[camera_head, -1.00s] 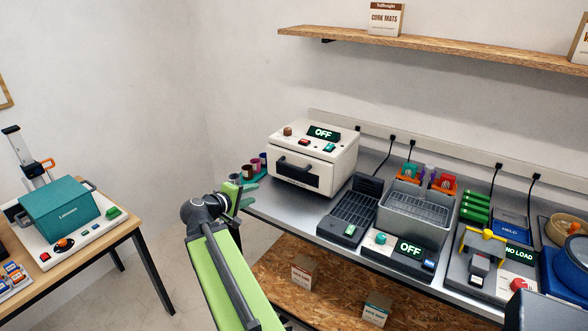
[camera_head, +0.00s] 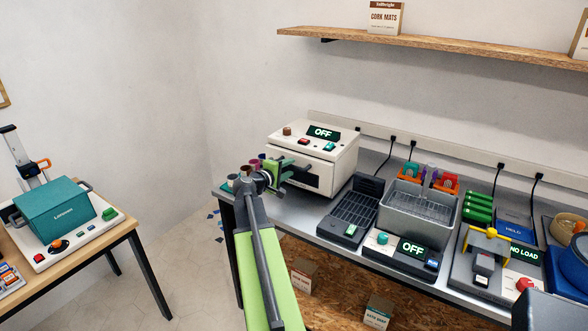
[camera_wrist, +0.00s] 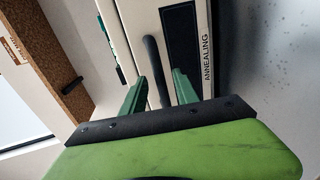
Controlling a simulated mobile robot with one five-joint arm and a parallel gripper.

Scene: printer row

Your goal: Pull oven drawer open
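The oven (camera_head: 338,155) is a cream box at the left end of the bench, with an OFF display on its sloped top. Its drawer front carries a dark panel, labelled ANNEALING in the wrist view (camera_wrist: 181,45), and a black bar handle (camera_wrist: 153,62). The drawer looks closed. My gripper (camera_head: 284,173) is at the oven's front left, covering much of the handle in the head view. In the wrist view my gripper (camera_wrist: 160,76) is open, its green fingers on either side of the handle with gaps showing. I cannot tell how deep the handle sits between them.
Several small cups (camera_head: 256,165) stand left of the oven, partly behind my arm. A black slotted tray (camera_head: 351,212) and a grey metal basin (camera_head: 418,213) stand to its right. A side table with a teal box (camera_head: 54,211) is at the left.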

